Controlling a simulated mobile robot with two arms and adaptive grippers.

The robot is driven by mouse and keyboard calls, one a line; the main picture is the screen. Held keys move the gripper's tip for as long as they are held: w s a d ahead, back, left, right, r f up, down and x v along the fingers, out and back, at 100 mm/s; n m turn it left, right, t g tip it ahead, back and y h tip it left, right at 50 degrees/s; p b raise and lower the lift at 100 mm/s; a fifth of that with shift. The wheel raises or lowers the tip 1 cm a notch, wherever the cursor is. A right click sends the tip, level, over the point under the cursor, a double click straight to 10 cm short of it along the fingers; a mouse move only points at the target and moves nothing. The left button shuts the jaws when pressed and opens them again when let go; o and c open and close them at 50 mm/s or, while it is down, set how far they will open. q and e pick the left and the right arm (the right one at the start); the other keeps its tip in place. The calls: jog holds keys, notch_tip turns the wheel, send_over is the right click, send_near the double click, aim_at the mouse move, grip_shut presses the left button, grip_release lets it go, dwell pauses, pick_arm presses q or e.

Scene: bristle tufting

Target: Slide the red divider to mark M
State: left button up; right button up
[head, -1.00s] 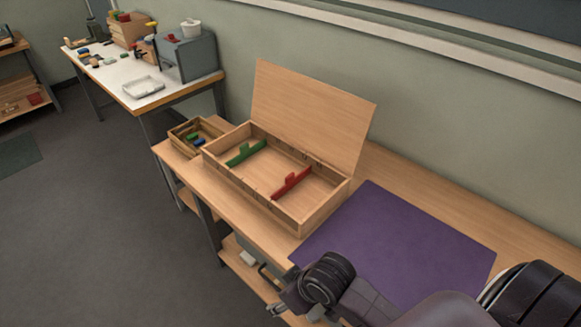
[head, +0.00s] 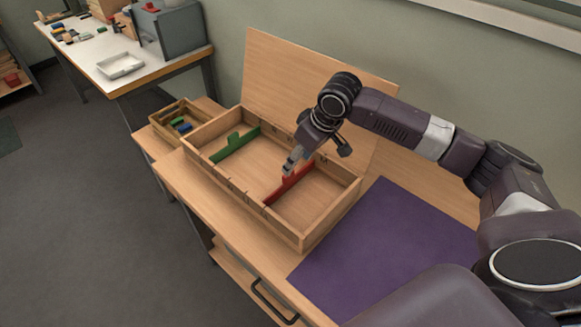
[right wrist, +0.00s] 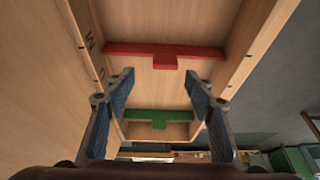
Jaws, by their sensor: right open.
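The red divider (head: 290,184) stands across the open wooden box (head: 222,189), right of its middle. In the right wrist view the red divider (right wrist: 164,54) spans the box and has a tab at its centre. The green divider (head: 236,143) stands farther left; it also shows in the right wrist view (right wrist: 158,115). My right gripper (head: 292,163) is open and empty, just above the red divider, its fingers (right wrist: 163,85) spread apart. Dark letters on the box wall show in the right wrist view, but I cannot read them surely. My left gripper is not in view.
The box's lid (head: 275,75) stands open behind it. A purple mat (head: 385,250) lies to the right on the workbench. A small wooden tray (head: 160,118) with coloured pieces is at the left. A white-topped table (head: 90,62) stands farther back.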

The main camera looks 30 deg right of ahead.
aim_at(288, 181)
jog(key=x, duration=0.3)
jog(key=p+x, duration=0.1)
jog(key=x, duration=0.1)
jog(key=shift+s+a+f, duration=0.15)
jog(key=shift+a+f, duration=0.35)
jog(key=shift+f, duration=0.15)
jog(key=shift+c, duration=0.6)
jog(key=c, duration=1)
grip_shut()
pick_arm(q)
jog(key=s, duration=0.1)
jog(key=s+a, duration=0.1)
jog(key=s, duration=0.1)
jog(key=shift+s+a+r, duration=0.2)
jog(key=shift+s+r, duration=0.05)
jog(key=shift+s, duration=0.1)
